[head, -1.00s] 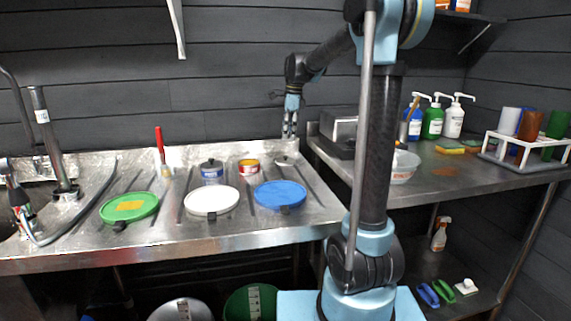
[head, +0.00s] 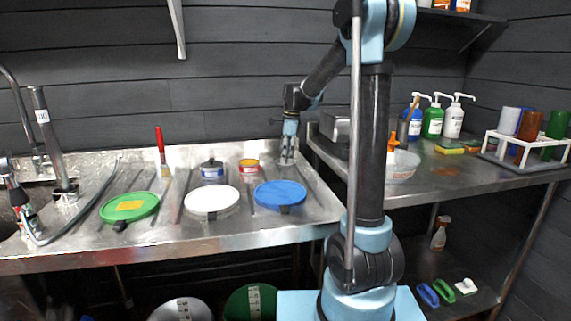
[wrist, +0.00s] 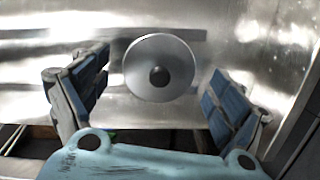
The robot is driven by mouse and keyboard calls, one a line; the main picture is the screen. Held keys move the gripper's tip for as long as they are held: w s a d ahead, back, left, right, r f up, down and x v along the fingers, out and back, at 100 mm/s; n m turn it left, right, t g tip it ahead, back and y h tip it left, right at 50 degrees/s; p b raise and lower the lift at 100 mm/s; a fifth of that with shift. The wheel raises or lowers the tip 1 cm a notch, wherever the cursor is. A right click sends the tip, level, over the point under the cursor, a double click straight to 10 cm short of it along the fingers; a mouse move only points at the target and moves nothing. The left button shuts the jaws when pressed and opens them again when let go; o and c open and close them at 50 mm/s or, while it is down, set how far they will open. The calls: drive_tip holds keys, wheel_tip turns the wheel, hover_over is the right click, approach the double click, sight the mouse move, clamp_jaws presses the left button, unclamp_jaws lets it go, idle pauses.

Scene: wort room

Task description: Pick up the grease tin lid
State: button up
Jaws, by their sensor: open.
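The lid (wrist: 160,68), a round silvery disc with a dark round knob, lies flat on the steel worktop in the wrist view. My gripper (wrist: 158,85) is open, with one blue-padded finger on each side of the lid, and nothing is between the pads but the lid below. In the head view my gripper (head: 288,157) points down low over the back right of the worktop, largely hiding the lid. I cannot tell whether the fingers touch the lid or the worktop.
A red-and-yellow tin (head: 249,166) and a blue-and-white tin with a dark lid (head: 212,171) stand left of my gripper. Green (head: 130,207), white (head: 212,200) and blue (head: 280,193) discs lie in front. A steel box (head: 335,126) stands on the right bench.

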drive_tip(key=shift+c, duration=0.3)
drive_tip(key=c, duration=1.1)
drive_tip(key=shift+r, duration=0.15)
drive_tip(key=shift+c, duration=0.2)
